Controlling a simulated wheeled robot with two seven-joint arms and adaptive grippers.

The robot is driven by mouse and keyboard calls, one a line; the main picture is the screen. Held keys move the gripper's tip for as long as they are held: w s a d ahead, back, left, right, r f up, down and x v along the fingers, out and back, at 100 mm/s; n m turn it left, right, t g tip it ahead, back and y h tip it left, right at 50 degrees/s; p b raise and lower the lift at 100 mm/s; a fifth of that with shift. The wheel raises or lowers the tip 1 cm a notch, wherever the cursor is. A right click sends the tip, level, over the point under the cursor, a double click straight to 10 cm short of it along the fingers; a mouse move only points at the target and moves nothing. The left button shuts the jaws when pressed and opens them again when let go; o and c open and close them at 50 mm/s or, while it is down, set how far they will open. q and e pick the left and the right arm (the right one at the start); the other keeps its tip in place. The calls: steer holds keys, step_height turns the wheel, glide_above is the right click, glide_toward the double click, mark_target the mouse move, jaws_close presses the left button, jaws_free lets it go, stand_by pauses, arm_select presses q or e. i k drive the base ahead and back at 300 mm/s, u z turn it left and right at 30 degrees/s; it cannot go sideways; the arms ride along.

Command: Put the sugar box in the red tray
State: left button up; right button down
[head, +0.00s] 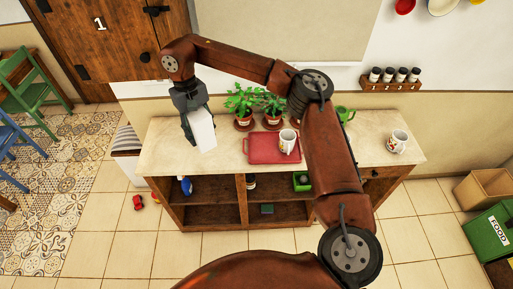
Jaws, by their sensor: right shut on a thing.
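My right gripper (190,115) is at the left part of the counter, shut on a white box, which I take for the sugar box (202,132). The box is tilted slightly and held over or on the countertop; I cannot tell whether it touches. No label shows on it. The red tray (260,149) lies on the counter to the right of the box, apart from it. A white mug with a coloured pattern (287,141) stands on the right part of the tray. My left gripper is not in view.
Potted plants (243,105) stand behind the tray. Another mug (398,141) is at the counter's right end, and a green object (345,114) is at the back. Counter (165,150) space between box and tray is clear. Spice jars sit on a wall rack (391,86).

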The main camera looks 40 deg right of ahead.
mark_target(263, 147)
steer(key=u, duration=2.9)
steer(key=k, duration=1.35)
steer(key=z, duration=2.4)
steer(key=i, duration=0.5)
steer(key=u, duration=0.05)
